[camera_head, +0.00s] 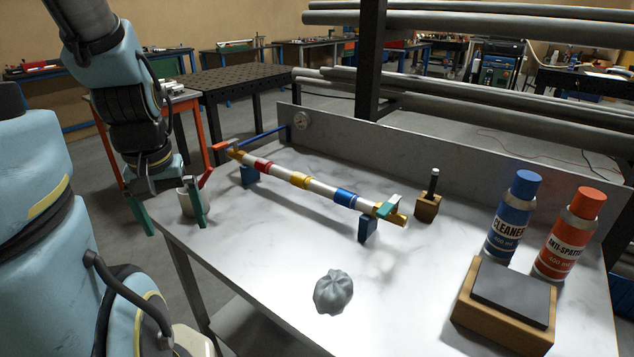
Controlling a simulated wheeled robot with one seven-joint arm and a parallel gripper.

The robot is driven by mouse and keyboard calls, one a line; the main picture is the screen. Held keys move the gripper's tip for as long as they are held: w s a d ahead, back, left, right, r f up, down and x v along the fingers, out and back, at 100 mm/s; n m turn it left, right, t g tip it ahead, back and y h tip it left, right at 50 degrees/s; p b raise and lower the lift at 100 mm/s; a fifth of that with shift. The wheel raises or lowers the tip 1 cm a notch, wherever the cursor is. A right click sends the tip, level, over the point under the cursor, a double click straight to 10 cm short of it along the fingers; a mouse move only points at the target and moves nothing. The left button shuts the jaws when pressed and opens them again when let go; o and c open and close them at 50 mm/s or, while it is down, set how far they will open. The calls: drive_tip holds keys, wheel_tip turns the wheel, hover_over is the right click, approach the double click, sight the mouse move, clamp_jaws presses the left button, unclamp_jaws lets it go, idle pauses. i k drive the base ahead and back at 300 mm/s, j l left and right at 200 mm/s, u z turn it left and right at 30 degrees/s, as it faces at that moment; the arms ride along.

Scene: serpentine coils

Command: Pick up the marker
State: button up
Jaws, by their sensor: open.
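A dark, thin upright stick (433,184), which looks like the marker, stands in a small wooden block (427,208) near the back of the table, right of the pipe. My gripper (176,228) hangs at the table's left edge, far to the left of the stick. Its two green fingers are spread apart and point down. A pale cup (186,204) shows behind the right finger, partly hidden by it. I cannot tell whether the gripper touches the cup.
A banded pipe (321,187) lies on blue supports mid-table. A grey crumpled lump (333,292) lies in front. A blue can (512,217), an orange-capped can (569,235) and a wooden box with a dark top (506,304) stand right. The back panel (470,185) borders the table.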

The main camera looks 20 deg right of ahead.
sight(435, 172)
drive_tip(key=z, duration=1)
